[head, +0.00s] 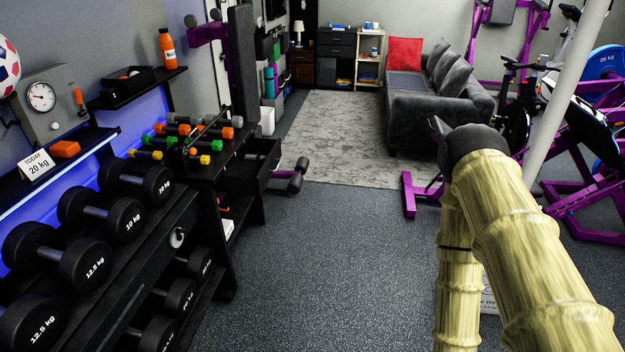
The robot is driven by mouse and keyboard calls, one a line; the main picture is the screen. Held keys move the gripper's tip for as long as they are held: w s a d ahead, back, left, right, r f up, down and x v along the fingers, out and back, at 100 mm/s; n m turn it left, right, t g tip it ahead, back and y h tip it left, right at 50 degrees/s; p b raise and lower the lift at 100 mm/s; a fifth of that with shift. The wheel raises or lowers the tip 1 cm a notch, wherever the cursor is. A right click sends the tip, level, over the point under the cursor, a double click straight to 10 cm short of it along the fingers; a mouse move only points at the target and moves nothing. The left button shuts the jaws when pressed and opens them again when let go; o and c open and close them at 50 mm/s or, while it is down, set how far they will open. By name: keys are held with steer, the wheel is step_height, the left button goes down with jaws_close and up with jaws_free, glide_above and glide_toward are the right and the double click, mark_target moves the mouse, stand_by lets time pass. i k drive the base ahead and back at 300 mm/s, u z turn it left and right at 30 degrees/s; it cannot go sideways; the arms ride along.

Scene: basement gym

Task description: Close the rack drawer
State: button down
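The rack drawer (268,166) is a black drawer in the far part of the black rack on the left, below the top that holds small coloured dumbbells. It stands pulled out to the right, over the floor. My arm, in a bamboo-patterned cover, rises at the right and bends at a dark joint. Its other section runs down out of the bottom edge. I make out no gripper fingers. The arm is well apart from the drawer.
Large black dumbbells (84,255) fill the near rack. A padded roller (297,178) stands near the drawer's right side. Grey floor (330,260) lies clear between rack and arm. Behind are a rug (335,130), a sofa (430,110) and purple gym frames (590,215).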

mark_target(244, 163)
steer(key=u, duration=0.2)
steer(key=i, duration=1.15)
steer(key=u, duration=0.7)
